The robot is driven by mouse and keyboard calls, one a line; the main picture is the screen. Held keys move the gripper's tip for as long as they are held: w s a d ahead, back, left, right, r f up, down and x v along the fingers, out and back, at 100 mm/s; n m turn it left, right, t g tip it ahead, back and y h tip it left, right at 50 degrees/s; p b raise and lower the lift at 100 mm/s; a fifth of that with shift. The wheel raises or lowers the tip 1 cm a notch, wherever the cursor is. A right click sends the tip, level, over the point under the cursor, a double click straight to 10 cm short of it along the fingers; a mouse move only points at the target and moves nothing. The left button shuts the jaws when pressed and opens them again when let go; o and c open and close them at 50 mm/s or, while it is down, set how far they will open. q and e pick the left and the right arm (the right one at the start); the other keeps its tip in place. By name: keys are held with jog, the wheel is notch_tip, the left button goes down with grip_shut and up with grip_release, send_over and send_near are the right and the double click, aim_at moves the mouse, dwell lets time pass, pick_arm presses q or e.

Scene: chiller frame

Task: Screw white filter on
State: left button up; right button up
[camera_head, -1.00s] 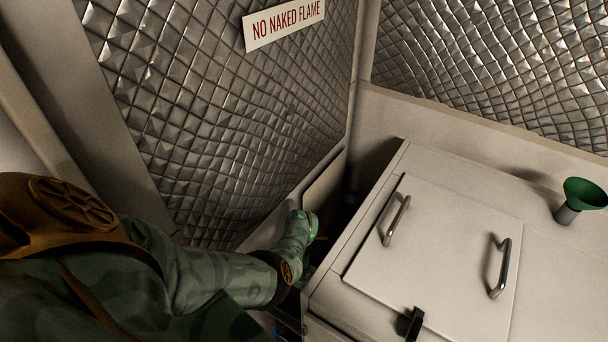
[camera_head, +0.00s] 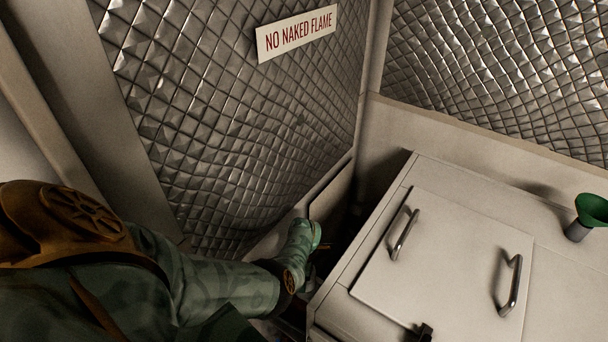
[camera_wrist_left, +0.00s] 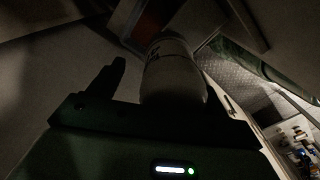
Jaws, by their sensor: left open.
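The white filter (camera_wrist_left: 174,72) is a pale cylinder in the left wrist view, dim and partly in shadow. My left gripper (camera_wrist_left: 150,85) is open, with one dark finger showing to the left of the filter. The filter's near end lies by the gripper's palm, and the other finger is hard to make out in the dark. I cannot tell whether the jaws touch the filter. In the head view my left arm reaches into the gap beside the pale cabinet, and its gripper is hidden there. My right gripper is in neither view.
The pale cabinet (camera_head: 360,318) has a lid (camera_head: 450,255) with two metal handles. A green funnel (camera_head: 592,208) stands on its right. A quilted wall (camera_head: 230,120) with a "NO NAKED FLAME" sign (camera_head: 297,33) closes off the left. The gap between them is narrow and dark.

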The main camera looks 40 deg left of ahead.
pick_arm(q)
jog(key=shift+s+d+f, duration=0.2)
jog(key=shift+s+f, duration=0.2)
jog(key=shift+s, duration=0.1)
jog(key=shift+r, duration=0.15)
jog(key=r+p, duration=0.2)
jog(key=r, duration=0.1)
jog(key=r+p, duration=0.2)
jog(key=shift+w+a+r, duration=0.1)
jog(key=shift+w+a, duration=0.1)
jog(key=shift+w, duration=0.1)
notch_tip(320, 180, up, 12)
jog(key=p, duration=0.4)
jog(key=shift+f, duration=0.2)
jog(key=shift+w+d, duration=0.1)
